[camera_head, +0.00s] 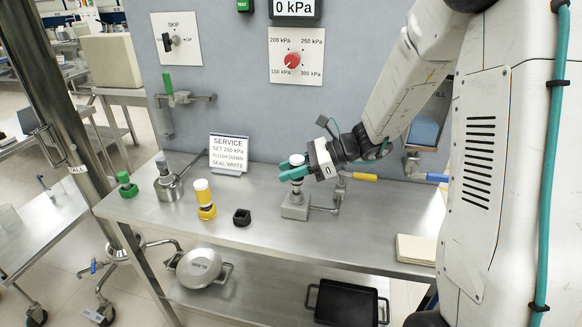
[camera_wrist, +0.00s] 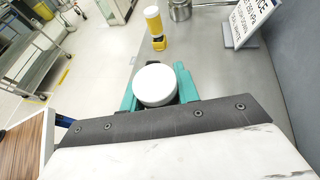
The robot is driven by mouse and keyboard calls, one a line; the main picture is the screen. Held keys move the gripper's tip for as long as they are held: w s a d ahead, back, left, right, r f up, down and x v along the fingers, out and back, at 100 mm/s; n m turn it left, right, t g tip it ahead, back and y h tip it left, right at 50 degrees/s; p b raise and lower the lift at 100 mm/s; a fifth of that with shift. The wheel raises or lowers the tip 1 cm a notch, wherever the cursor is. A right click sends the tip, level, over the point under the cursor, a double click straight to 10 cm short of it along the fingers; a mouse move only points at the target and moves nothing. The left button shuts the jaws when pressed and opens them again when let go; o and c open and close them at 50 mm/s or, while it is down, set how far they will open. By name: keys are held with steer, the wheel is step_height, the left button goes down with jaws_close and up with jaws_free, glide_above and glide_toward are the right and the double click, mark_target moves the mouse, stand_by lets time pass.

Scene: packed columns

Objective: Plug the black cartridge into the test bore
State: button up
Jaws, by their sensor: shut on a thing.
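My gripper (camera_head: 291,171), with teal fingers, is shut on a white-topped cartridge (camera_head: 297,159). Its round white top also shows in the wrist view (camera_wrist: 155,84), between the fingers (camera_wrist: 158,90). The fingers hide most of its body, so I cannot confirm that it is black. Directly below stands a grey block with a short upright neck (camera_head: 295,206) and a side lever, which looks like the test bore. I cannot tell whether the cartridge's lower end is inside the neck or just above it.
An empty-looking black holder (camera_head: 241,216) stands left of the block. Further left are a yellow cartridge with white top (camera_head: 203,192), a metal pot (camera_head: 167,187) and a green-topped piece (camera_head: 127,186). A service sign (camera_head: 229,153) stands behind, reading "set 250 kPa", "seal white". A pressure dial (camera_head: 292,60) is on the wall.

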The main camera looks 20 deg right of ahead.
steer(key=shift+f, duration=1.05)
steer(key=o, duration=1.1)
steer(key=shift+r, duration=0.1)
